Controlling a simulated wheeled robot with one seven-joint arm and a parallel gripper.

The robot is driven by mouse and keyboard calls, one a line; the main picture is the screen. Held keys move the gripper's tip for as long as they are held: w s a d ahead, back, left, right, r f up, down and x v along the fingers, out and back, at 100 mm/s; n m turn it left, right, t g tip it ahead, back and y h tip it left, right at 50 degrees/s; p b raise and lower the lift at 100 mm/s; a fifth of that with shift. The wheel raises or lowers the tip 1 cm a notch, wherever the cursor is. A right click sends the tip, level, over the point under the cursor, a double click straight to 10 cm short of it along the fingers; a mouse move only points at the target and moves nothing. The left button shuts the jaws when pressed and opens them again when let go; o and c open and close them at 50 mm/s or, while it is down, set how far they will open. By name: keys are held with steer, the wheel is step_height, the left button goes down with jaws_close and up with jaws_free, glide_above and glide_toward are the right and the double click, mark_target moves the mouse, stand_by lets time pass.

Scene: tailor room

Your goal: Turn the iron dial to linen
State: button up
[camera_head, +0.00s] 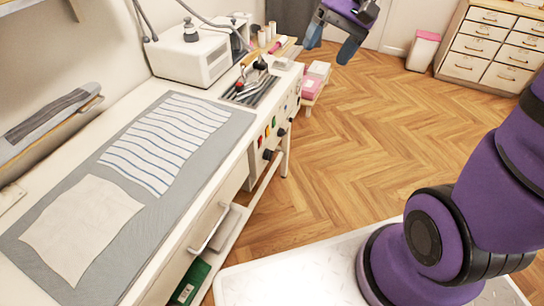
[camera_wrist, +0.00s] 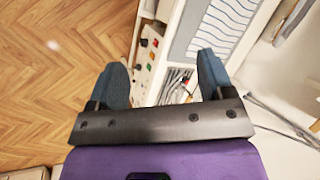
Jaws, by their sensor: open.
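Black knobs (camera_head: 267,155) and coloured buttons sit on the front panel of the white ironing table, and the panel (camera_wrist: 150,50) also shows in the wrist view. Which knob is the iron dial, and where it points, is too small to tell. A small iron-like tool with a red and dark handle (camera_head: 260,65) rests by a dark ribbed rest (camera_head: 243,94) on the table's far end. My gripper (camera_head: 331,42) is open and empty, high beyond the table's far right corner. In the wrist view its blue-grey fingers (camera_wrist: 161,64) are wide apart, touching nothing.
A grey mat (camera_head: 215,150) with striped and plain cloths covers the table. A white box (camera_head: 200,68) with a hose stands at the back. A low stand with pink boxes (camera_head: 312,83) is beyond the panel. Open wooden floor (camera_head: 350,150) lies right of the table.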

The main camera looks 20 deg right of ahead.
mark_target(269, 155)
steer(key=w+d+f+m+y, duration=0.1)
steer(key=w+f+m+y, duration=0.25)
steer(key=w+f, duration=0.65)
steer(key=w+f+m+y, duration=0.2)
steer(key=w+f+y, duration=0.4)
steer(key=f, duration=0.9)
step_height(269, 155, down, 31)
steer(key=d+m+t, duration=0.3)
steer(key=m+t, duration=0.8)
steer(key=x, duration=1.1)
steer(key=shift+w, duration=0.25)
steer(key=shift+r, duration=0.1)
steer(key=c, duration=0.9)
